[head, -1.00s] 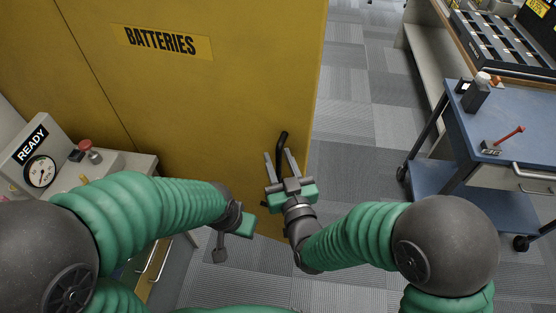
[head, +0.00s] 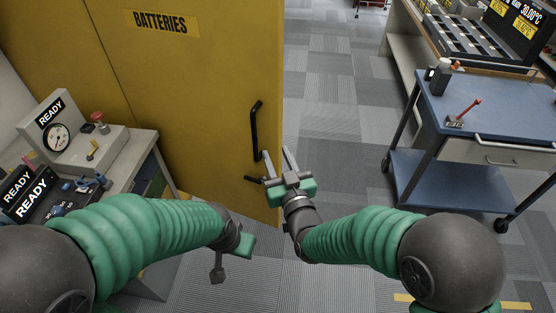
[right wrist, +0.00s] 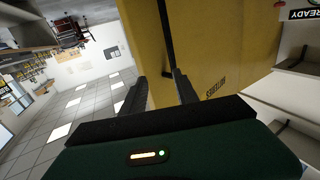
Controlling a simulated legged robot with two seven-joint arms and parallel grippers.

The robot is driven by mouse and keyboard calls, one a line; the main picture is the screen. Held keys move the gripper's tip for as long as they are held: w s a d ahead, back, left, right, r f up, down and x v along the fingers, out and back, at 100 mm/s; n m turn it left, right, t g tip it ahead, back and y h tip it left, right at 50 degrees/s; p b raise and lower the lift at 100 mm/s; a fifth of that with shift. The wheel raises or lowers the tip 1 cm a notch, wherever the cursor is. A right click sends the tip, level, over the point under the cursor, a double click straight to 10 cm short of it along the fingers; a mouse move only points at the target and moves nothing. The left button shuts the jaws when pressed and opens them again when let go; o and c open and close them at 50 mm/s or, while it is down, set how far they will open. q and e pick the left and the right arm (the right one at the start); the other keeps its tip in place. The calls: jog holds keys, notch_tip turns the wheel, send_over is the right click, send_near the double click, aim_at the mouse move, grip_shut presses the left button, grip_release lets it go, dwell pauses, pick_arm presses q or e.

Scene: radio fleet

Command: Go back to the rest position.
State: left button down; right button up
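My right gripper (head: 276,158) is open and empty in front of the yellow BATTERIES cabinet door (head: 200,90). The door's black handle (head: 254,130) stands just beyond and left of its fingertips in the head view. In the right wrist view the open fingers (right wrist: 158,84) point toward the handle (right wrist: 166,42), with nothing held between them. My left gripper (head: 218,262) hangs low at the bottom centre, apart from the door. One dark finger of it shows, and its opening is hidden.
A bench with READY boxes and a gauge (head: 57,137) stands on the left, close to my left arm. A blue cart (head: 480,105) is on the right, with a black bottle and a red-handled lever on it. Grey floor (head: 325,110) lies open between door and cart.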

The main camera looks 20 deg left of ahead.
jog(key=s+d+f+m+g+h+p, duration=0.1)
jog(key=d+f+g+h+p, duration=0.15)
jog(key=d, duration=0.75)
jog(key=s+d+f+m+g+h+p, duration=0.2)
jog(key=d+f+g+h, duration=0.15)
jog(key=d, duration=0.75)
jog(key=s+d+f+m+g+h+p, duration=0.2)
jog(key=s+d+g, duration=0.4)
jog(key=s+d, duration=0.7)
jog(key=s+m+h, duration=0.1)
jog(key=s, duration=0.2)
jog(key=shift+s+d+m+h, duration=0.3)
jog(key=shift+s+d+h, duration=0.05)
jog(key=shift+d+h, duration=0.05)
jog(key=shift+d, duration=0.15)
